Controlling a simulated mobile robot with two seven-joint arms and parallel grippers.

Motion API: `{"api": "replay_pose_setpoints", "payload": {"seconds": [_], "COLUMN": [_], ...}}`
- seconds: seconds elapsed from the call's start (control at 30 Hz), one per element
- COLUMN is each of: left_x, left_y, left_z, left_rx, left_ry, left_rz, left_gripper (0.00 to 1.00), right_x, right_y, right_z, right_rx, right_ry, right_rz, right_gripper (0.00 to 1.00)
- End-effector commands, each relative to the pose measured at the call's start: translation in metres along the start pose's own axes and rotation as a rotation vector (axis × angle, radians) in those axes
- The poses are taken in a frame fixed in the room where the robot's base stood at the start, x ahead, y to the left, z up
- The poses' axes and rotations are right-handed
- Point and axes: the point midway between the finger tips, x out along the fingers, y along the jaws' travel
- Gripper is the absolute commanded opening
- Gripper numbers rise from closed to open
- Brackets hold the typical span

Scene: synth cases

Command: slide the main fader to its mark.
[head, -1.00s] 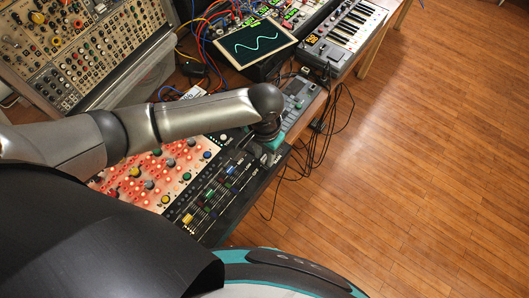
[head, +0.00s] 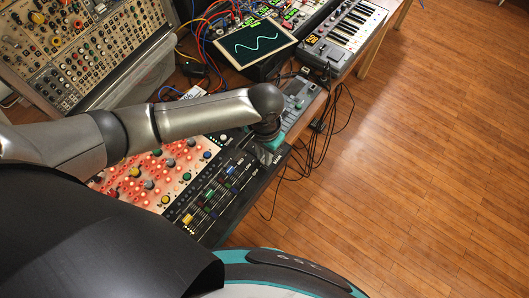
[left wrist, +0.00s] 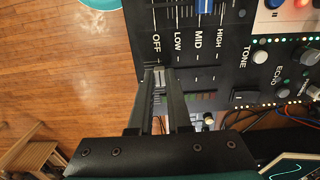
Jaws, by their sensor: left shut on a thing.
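The mixer panel (head: 225,205) lies on the table below my left arm, with a row of faders with yellow, green and blue caps. My left gripper (left wrist: 159,78) reaches down onto the panel's edge, at the scale marked OFF, LOW, MID and HIGH. Its fingers are shut on a small pale cap (left wrist: 159,72), which looks like the main fader's, beside the OFF label. The fingers hide most of the cap and its slot. I cannot make out the fader's mark. In the head view the wrist hides the fingertips. My right gripper is not in view.
A blue fader cap (left wrist: 205,5) and a pale knob (left wrist: 260,57) are close by on the panel. A screen with a green wave (head: 255,43), a small keyboard (head: 345,35) and loose black cables (head: 320,145) lie beyond. The wooden floor at right is clear.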

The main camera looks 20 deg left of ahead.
Motion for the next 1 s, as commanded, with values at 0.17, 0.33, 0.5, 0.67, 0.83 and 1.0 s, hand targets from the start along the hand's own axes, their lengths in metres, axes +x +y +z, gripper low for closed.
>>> {"api": "replay_pose_setpoints", "payload": {"seconds": [0.17, 0.33, 0.5, 0.67, 0.83, 1.0], "left_x": [0.0, -0.001, -0.001, -0.002, -0.003, -0.001], "left_y": [0.0, 0.0, 0.0, -0.008, -0.022, -0.025], "left_z": [0.0, 0.0, -0.001, 0.0, 0.0, -0.001], "left_rx": [0.0, 0.0, 0.0, -0.002, -0.003, -0.001], "left_ry": [0.001, 0.001, 0.001, 0.0, 0.0, 0.001], "left_rz": [0.0, 0.0, 0.0, 0.0, 0.0, 0.001], "left_gripper": [0.0, 0.0, 0.0, 0.0, 0.0, 0.0], "right_x": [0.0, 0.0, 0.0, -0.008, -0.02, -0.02], "right_y": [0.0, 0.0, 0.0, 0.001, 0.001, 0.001], "right_z": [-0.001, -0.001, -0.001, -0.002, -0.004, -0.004], "right_rx": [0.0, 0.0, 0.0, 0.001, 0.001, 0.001], "right_ry": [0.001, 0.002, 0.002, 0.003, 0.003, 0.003], "right_rz": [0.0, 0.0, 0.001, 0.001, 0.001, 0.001], "right_gripper": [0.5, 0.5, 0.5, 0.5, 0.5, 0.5]}}
